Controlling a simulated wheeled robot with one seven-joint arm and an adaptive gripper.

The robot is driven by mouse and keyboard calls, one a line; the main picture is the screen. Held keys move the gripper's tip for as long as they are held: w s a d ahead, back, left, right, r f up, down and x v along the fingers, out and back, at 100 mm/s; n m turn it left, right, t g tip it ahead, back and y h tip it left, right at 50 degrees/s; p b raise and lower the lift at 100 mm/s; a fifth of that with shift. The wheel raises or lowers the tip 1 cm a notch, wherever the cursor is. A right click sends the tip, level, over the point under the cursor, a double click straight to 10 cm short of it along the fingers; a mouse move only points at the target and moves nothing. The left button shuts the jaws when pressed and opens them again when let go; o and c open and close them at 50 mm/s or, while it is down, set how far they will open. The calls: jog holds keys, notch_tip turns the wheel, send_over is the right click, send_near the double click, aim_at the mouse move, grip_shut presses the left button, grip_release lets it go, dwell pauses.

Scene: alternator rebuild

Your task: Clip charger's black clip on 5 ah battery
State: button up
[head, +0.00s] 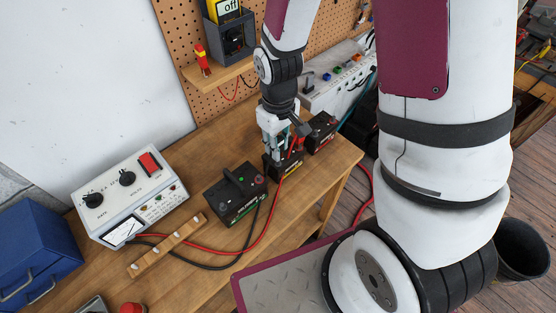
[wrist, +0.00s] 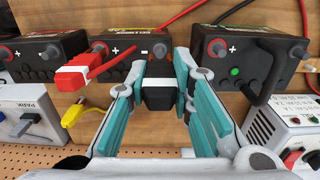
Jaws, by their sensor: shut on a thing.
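My gripper (wrist: 160,92) is shut on the black clip (wrist: 158,98), which sits between the teal fingers. In the head view my gripper (head: 279,144) is low over the middle one of three dark batteries. In the wrist view the clip is in front of the minus mark of this middle battery (wrist: 118,65). The red clip (wrist: 75,75) is at the plus side of the same battery. The white charger (head: 125,190) stands at left, with red and black cables running from it. No capacity label is readable.
A larger battery (head: 236,193) with a handle stands to the left, and another battery (head: 321,130) to the right. A wooden rack (head: 165,247) lies before the charger. A pegboard (head: 180,30) rises behind the bench. A yellow clip (wrist: 72,114) shows in the wrist view.

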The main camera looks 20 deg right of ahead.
jog(key=shift+f, duration=0.15)
jog(key=shift+f+b, duration=0.35)
jog(key=shift+f, duration=0.65)
jog(key=o, duration=0.9)
jog(key=shift+r, duration=0.15)
jog(key=shift+r+p, duration=1.45)
jog(key=shift+r, duration=2.65)
